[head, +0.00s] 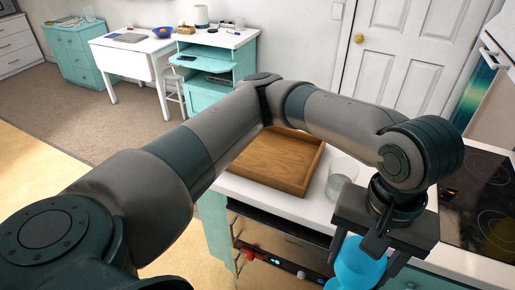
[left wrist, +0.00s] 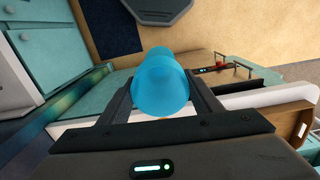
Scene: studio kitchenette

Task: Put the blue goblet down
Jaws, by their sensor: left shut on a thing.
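The blue goblet (head: 358,266) is a translucent bright blue vessel at the lower right of the head view, below my left gripper (head: 365,262). In the left wrist view the goblet (left wrist: 161,85) sits between the two dark fingers of my left gripper (left wrist: 160,100), which is shut on it. The goblet appears held in front of the white counter's (head: 315,207) near edge, with floor behind it in the wrist view. Its lower end is cut off in the head view. My right gripper is not in view.
A wooden tray (head: 275,160) and a clear glass (head: 342,173) stand on the counter, left of my gripper. A black cooktop (head: 482,205) lies to the right. Below the counter edge is a dark appliance front (head: 280,237) with a red item (head: 250,253) beside it.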

